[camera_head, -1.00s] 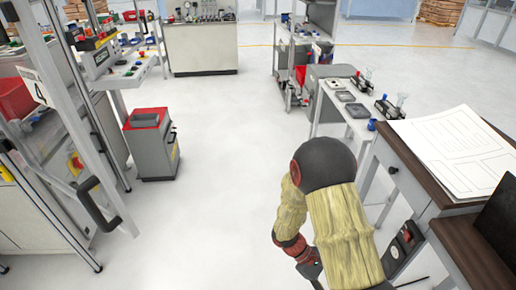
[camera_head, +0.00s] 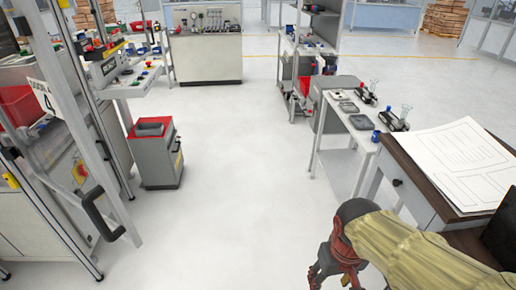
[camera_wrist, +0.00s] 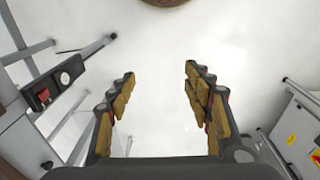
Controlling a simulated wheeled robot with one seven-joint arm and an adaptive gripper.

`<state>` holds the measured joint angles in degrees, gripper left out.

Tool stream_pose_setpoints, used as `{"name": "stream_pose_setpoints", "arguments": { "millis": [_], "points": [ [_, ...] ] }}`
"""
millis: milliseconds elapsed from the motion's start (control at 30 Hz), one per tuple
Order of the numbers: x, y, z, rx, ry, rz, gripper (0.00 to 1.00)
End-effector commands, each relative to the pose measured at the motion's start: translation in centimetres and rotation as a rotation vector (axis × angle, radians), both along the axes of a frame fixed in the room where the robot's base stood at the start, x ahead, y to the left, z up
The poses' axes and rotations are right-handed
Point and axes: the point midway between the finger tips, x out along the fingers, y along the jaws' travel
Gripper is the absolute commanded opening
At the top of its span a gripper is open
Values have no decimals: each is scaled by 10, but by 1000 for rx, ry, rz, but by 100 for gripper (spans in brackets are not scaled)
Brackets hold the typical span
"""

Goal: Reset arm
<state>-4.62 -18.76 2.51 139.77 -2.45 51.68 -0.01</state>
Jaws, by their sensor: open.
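My gripper (camera_wrist: 160,82) is open and empty in the wrist view, its two padded fingers apart over pale floor. In the head view my gripper (camera_head: 330,272) shows low in the picture, right of the middle, partly cut off by the bottom edge. My yellow-sleeved arm reaches in from the lower right corner. The gripper hangs over open floor, left of the dark-topped desk (camera_head: 402,168), and touches nothing that I can see.
A grey bin with a red top (camera_head: 156,158) stands on the floor at left, beside a metal-framed workstation (camera_head: 75,130). A white table (camera_head: 343,120) with small equipment stands at right. Papers (camera_head: 455,160) lie on the desk. The middle floor is clear.

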Motion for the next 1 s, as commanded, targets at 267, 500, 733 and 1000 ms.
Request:
{"name": "stream_pose_setpoints", "arguments": {
  "millis": [267, 500, 733, 1000],
  "points": [
    [-20, -4, 69, 55, -254, -64, 51],
    [-28, -12, 108, 58, -391, -86, 51],
    [-29, -15, 112, 56, -407, -97, 51],
    [-29, -15, 112, 57, -406, -96, 51]
  ]
}}
